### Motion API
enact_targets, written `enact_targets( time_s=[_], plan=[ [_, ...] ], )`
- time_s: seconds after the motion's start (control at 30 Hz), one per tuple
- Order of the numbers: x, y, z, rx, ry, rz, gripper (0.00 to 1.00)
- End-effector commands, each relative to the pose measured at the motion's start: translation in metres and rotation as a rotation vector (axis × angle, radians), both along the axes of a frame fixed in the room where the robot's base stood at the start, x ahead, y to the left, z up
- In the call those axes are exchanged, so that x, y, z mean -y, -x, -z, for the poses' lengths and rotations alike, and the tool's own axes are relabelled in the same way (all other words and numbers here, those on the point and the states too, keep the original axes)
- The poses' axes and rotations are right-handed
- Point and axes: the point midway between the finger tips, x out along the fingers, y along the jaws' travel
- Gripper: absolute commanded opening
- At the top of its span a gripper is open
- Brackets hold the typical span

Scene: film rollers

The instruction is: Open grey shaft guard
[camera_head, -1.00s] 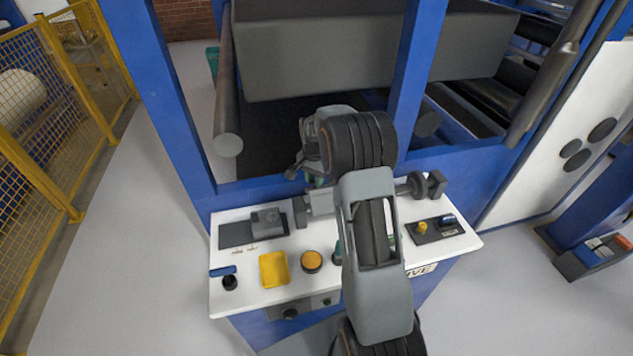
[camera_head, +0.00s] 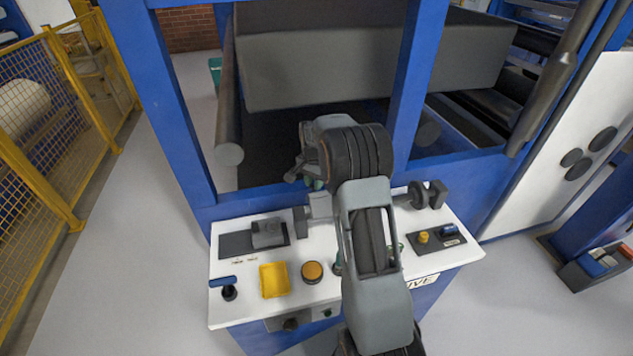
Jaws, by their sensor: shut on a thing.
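A grey shaft guard (camera_head: 319,205) sits at the back of the white control console, over a shaft line with a dark grey end block on its left. The shaft's dark round flange and end piece (camera_head: 428,194) show to the right of my arm. My gripper (camera_head: 303,178) is at the back edge of the console, just above the guard's left part, and is shut on the guard. The exact contact is small and partly covered by my wrist. My forearm hides the middle of the shaft and much of the guard, so how far it is open cannot be told.
The console (camera_head: 245,307) carries a yellow tray (camera_head: 273,280), an orange button (camera_head: 312,271), a blue-handled lever (camera_head: 224,282) and a grey block (camera_head: 267,233). Blue machine posts (camera_head: 412,95) stand behind. A yellow fence (camera_head: 40,180) is at left; the floor between is clear.

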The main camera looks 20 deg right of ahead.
Motion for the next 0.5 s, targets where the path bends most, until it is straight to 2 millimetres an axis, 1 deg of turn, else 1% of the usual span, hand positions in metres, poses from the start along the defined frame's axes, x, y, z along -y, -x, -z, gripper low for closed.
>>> enact_targets(
  time_s=[0.03,0.07,0.1,0.33,0.5],
  plan=[
    [-0.0057,-0.0013,0.0106,0.0,-0.007,-0.003,0.0],
    [-0.0057,-0.0012,0.0107,-0.001,-0.008,-0.003,0.26],
    [-0.0055,-0.0012,0.0108,0.0,-0.007,-0.003,0.3],
    [-0.002,0.0008,0.0119,-0.004,-0.007,0.002,0.52],
    [0.0015,0.0016,0.0118,-0.004,-0.007,0.005,0.52]
  ],
)
